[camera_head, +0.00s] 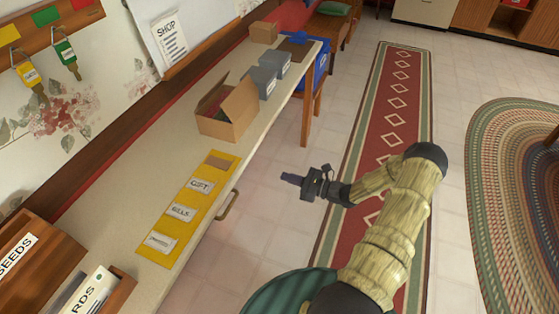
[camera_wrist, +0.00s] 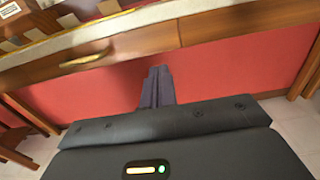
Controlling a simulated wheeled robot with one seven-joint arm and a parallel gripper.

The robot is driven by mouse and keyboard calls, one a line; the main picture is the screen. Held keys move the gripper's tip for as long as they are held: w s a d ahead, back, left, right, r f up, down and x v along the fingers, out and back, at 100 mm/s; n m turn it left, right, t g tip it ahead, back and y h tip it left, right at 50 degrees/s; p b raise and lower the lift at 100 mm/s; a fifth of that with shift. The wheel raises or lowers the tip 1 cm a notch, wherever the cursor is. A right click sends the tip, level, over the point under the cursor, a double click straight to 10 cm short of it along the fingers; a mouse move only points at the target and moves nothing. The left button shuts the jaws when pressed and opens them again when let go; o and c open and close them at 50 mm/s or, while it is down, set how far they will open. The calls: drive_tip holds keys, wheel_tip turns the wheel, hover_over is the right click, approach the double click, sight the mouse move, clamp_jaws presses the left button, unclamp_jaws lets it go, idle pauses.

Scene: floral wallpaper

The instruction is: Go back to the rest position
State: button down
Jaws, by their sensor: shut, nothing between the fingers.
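My gripper (camera_head: 292,179) is at the end of my raised arm, in the open space to the right of the long counter (camera_head: 150,188). It points left toward the counter's front side and touches nothing. In the wrist view the two dark fingers (camera_wrist: 155,88) are together with nothing between them. Beyond them are the counter's wooden front edge with a brass handle (camera_wrist: 86,60) and a red panel (camera_wrist: 230,65) below it.
The counter holds a yellow labelled board (camera_head: 195,187), an open cardboard box (camera_head: 233,117), grey bins (camera_head: 262,81) and wooden boxes (camera_head: 30,250). A blue bin (camera_head: 321,66) stands at its far end. A red runner (camera_head: 395,120) and a braided rug (camera_head: 515,190) lie on clear floor.

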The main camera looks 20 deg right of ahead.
drive_tip(key=s+a+r+n+g+h+p, duration=0.3)
drive_tip(key=s+a+r+n+g+p, duration=0.2)
drive_tip(key=s+a+r+n+g, duration=0.65)
drive_tip(key=s+r+n+t+h+p, duration=0.1)
drive_tip(key=s+r+n+h+p, duration=0.2)
drive_tip(key=r+n, duration=0.4)
drive_tip(key=s+r+n+t+h+p, duration=0.1)
drive_tip(key=s+r+n+h+p, duration=0.2)
drive_tip(key=r, duration=1.1)
drive_tip(key=s+n+h, duration=0.2)
drive_tip(key=n+h, duration=0.2)
drive_tip(key=n, duration=0.1)
drive_tip(key=shift+d, duration=0.25)
drive_tip(key=shift+s, duration=0.1)
